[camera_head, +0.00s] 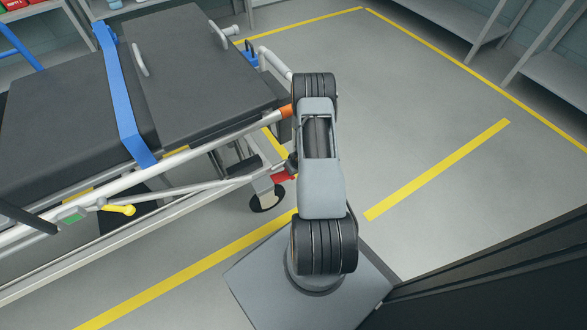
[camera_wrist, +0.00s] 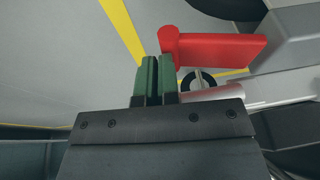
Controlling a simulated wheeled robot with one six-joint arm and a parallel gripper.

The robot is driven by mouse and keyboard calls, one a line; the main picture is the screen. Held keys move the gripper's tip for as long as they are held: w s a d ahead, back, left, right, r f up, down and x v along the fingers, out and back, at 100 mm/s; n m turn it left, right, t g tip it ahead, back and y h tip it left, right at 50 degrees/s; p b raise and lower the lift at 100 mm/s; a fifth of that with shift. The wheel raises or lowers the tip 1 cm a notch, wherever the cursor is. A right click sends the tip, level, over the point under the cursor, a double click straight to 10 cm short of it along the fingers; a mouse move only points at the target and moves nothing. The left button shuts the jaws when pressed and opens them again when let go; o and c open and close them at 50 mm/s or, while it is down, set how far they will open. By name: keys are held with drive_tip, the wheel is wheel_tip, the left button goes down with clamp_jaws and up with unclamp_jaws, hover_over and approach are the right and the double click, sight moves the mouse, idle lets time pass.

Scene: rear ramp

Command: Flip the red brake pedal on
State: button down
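The red brake pedal (camera_wrist: 222,50) is in the upper right of the wrist view, a flat bar with a thicker rounded end at its left. In the head view a small red part of it (camera_head: 282,177) shows beside a caster of the stretcher, partly hidden by my arm. My gripper (camera_wrist: 155,62) has its green fingers together with nothing visible between them. The fingertips are beside the pedal's rounded end, overlapping it in the picture; I cannot tell if they touch. The head view hides my gripper behind my arm.
The stretcher (camera_head: 190,70), with dark pads, a blue strap (camera_head: 120,95) and metal rails, fills the left of the head view. A caster (camera_head: 266,198) stands below its corner. Shelves (camera_head: 470,25) line the upper right. The floor (camera_head: 420,110) right of my arm is clear.

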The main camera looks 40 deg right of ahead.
drive_tip(key=shift+s, duration=0.1)
drive_tip(key=p+v, duration=0.7)
drive_tip(key=v, duration=0.7)
drive_tip(key=shift+p, duration=0.35)
drive_tip(key=shift+f, duration=0.1)
